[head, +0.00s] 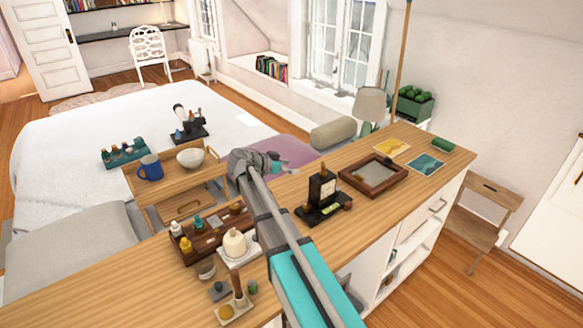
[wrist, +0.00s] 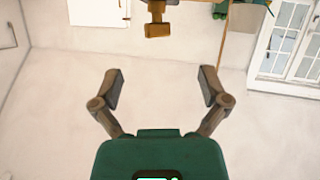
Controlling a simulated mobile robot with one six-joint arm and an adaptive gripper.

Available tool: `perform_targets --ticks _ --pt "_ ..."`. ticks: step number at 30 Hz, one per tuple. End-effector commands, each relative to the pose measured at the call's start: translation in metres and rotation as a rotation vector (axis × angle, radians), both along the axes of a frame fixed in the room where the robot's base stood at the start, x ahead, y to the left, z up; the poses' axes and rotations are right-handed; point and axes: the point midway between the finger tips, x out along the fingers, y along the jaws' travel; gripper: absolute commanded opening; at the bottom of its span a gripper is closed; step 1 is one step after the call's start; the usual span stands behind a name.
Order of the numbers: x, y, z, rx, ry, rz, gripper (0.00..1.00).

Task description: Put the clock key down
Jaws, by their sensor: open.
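My gripper (wrist: 161,86) is open in the wrist view, with its two fingers wide apart and only the pale wall between them. In the head view my gripper (head: 288,169) is small, above the far side of the wooden counter (head: 130,286), its fingers pointing right. I cannot make out a clock key in either view. A dark upright device (head: 322,190) on a black base stands on the counter to the right of my arm. I cannot tell whether it is a clock.
A wooden box of bottles (head: 212,238), a white round-bodied vessel (head: 235,244) and small pots crowd the counter left of my arm. A framed tray (head: 374,176) and two cards lie right.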

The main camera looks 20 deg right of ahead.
Motion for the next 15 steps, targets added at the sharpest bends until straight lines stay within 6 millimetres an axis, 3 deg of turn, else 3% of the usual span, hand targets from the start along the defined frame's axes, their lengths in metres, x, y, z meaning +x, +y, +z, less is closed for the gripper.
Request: perform_targets --ticks 8,15 --pt "-0.006 -0.001 -0.003 0.017 0.025 0.008 0.95" --pt "-0.044 0.0 -0.029 0.154 0.205 0.078 0.95"
